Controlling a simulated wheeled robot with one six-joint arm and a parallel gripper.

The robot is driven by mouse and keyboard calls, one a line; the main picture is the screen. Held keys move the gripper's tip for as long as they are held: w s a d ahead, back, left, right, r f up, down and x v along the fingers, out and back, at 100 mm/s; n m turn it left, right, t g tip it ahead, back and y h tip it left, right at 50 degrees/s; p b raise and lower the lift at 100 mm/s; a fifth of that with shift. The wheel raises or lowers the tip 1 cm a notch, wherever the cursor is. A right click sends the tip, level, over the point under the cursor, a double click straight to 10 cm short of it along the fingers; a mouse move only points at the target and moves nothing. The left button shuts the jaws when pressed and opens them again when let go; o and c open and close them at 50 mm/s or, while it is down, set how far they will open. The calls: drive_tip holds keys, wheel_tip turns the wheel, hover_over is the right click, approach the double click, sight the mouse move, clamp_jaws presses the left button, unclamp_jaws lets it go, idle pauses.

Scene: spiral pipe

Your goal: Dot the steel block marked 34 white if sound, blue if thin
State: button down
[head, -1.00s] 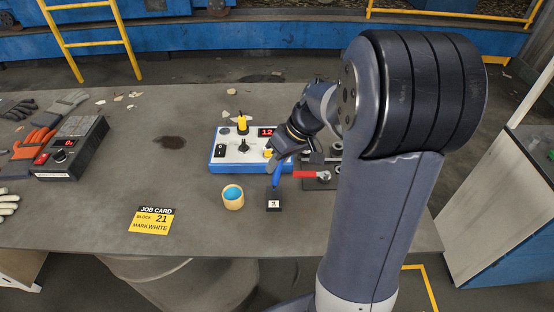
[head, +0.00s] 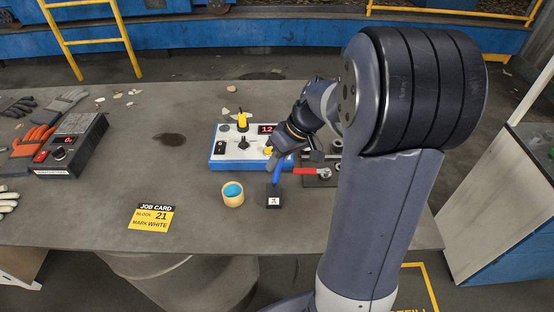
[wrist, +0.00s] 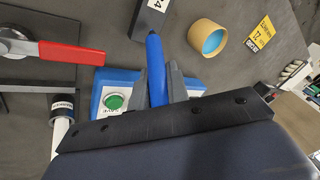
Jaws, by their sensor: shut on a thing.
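The steel block (head: 274,201) is a small dark block with a white label, standing on the bench; the label is too small to read surely. In the wrist view the block (wrist: 144,24) is at the top edge, partly cut off, with a 4 showing. My gripper (head: 273,164) is shut on a blue marker (head: 277,174), which also shows between the fingers in the wrist view (wrist: 156,65). The marker's lower end is close to the block; I cannot tell if they touch. No dot shows on the block's visible faces.
A tan cup (head: 233,195) with blue inside stands left of the block. A blue-and-white tester (head: 232,150) with a red display reading 12 and a red-handled clamp (head: 305,171) are behind. The job card (head: 152,218) reads block 21, mark white.

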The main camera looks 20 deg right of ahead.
drive_tip(key=shift+f+b, duration=0.45)
idle(1.5)
drive_tip(key=shift+r+p, duration=2.45)
drive_tip(key=shift+r, duration=1.15)
drive_tip(key=shift+s+f, duration=0.1)
